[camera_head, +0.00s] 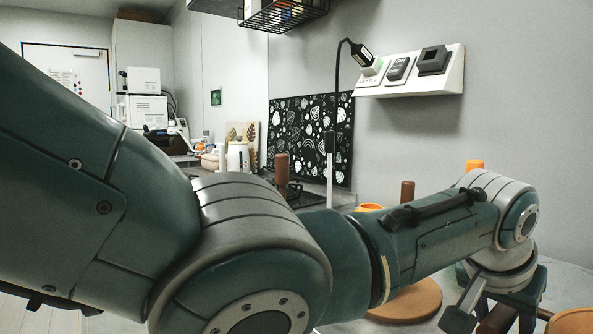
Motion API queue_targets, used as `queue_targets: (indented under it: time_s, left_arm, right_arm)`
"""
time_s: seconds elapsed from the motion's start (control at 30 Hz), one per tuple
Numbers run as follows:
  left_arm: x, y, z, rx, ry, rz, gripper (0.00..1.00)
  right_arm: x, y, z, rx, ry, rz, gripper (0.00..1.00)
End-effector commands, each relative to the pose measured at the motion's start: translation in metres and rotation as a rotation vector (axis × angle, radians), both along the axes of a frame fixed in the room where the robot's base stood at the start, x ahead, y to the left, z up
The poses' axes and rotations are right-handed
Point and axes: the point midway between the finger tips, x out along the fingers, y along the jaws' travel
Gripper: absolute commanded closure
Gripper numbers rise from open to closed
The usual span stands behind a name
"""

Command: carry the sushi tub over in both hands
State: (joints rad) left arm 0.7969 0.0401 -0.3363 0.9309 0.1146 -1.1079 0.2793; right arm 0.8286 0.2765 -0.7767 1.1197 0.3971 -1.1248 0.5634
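My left arm crosses the view from the left, and its wrist bends down at the lower right. The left gripper (478,300) is only partly seen there, with a grey metal plate showing; I cannot tell whether it is open or shut. A round, flat tan wooden piece (412,302) lies on the counter behind the forearm, partly hidden; I cannot tell whether it belongs to the sushi tub. No sushi tub can be clearly made out. My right gripper is not in view.
The pale counter (562,285) holds orange items, one (572,321) cut off at the lower right corner. Brown upright handles (282,170) stand behind my arm. A white switch panel (410,72) and a leaf-patterned board (305,135) are on the wall. A black wire shelf (285,14) hangs above.

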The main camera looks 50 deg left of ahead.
Motion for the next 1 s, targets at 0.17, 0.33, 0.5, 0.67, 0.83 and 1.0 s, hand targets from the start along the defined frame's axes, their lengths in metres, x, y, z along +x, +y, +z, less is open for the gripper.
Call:
queue_targets:
  time_s: [0.17, 0.33, 0.5, 0.67, 0.83, 1.0]
  left_arm:
    - [-0.006, 0.0, 0.01, -0.001, -0.003, 0.0, 0.48]
    - [-0.013, 0.0, 0.019, -0.001, -0.003, 0.001, 0.48]
    - [-0.019, 0.0, 0.028, -0.001, -0.002, 0.001, 0.48]
    - [-0.025, 0.0, 0.038, -0.001, -0.003, 0.001, 0.48]
    - [-0.032, 0.0, 0.046, -0.001, -0.002, 0.001, 0.48]
    - [-0.038, 0.0, 0.056, 0.0, -0.003, 0.0, 0.48]
  right_arm:
    - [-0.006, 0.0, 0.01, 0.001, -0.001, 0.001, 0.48]
    - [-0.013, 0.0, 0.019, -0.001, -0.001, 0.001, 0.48]
    - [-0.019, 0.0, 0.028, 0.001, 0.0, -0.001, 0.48]
    - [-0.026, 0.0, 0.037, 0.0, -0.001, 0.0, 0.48]
    - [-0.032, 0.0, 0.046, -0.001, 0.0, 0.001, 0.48]
    - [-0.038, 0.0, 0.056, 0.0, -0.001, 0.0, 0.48]
